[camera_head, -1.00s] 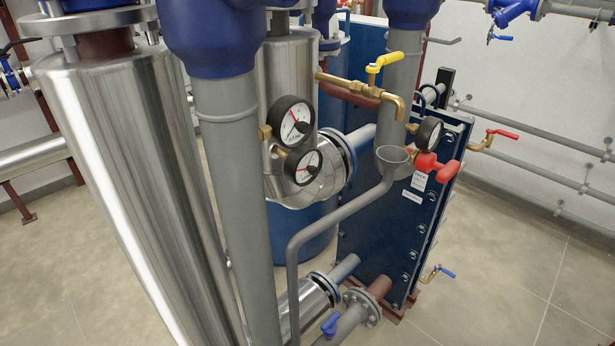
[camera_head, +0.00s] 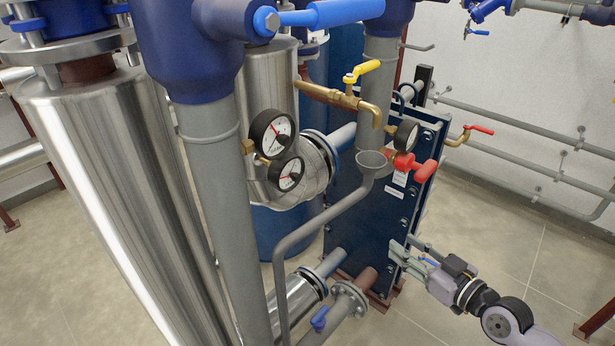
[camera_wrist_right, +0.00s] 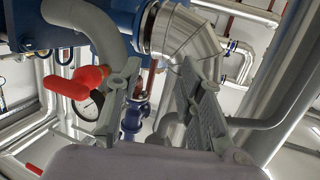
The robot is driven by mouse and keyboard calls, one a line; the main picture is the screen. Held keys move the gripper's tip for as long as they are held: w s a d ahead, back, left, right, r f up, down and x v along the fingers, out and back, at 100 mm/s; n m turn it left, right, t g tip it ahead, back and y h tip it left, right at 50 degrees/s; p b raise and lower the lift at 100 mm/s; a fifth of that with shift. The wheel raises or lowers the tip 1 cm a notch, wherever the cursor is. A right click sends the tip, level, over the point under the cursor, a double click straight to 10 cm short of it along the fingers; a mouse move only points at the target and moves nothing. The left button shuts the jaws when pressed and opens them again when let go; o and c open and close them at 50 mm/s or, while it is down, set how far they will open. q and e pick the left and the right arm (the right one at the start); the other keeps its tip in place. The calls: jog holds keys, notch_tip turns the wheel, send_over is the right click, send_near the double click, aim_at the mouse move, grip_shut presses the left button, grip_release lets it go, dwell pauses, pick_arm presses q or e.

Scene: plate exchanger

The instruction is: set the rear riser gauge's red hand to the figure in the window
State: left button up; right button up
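Two round white-faced gauges with black rims sit beside the grey riser in the head view: an upper gauge (camera_head: 271,133) and a lower gauge (camera_head: 287,174). Both show a red hand; their figures are too small to read. A third gauge (camera_head: 406,134) sits farther right by the red handle, its face seen at a slant. I cannot tell which is the rear riser gauge, and no window figure is legible. My right gripper (camera_head: 404,247) is open and empty at the lower right, in front of the blue plate pack. Its spread fingers show in the right wrist view (camera_wrist_right: 158,72). My left gripper is out of view.
A red handle (camera_head: 415,166) sticks out beside the third gauge; it also shows in the right wrist view (camera_wrist_right: 76,83). A grey funnel (camera_head: 372,160) with a bent drain pipe stands before the blue plate pack (camera_head: 350,215). A yellow-handled valve (camera_head: 362,72) is above.

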jog(key=s+a+r+n+g+y, duration=0.1)
jog(key=s+a+r+n+y, duration=0.15)
jog(key=a+r, duration=0.35)
jog(key=s+a+r+n+y, duration=0.1)
jog(key=s+a+r+y, duration=0.25)
jog(key=r, duration=0.55)
jog(key=p, duration=0.9)
send_near(299, 179)
jog(key=shift+h, duration=0.4)
jog(key=x, duration=0.7)
jog(key=shift+r, duration=0.35)
jog(key=shift+w+a+f, duration=0.1)
jog(key=shift+w+a, duration=0.15)
jog(key=shift+a, duration=0.15)
jog(key=shift+c, duration=0.6)
grip_shut()
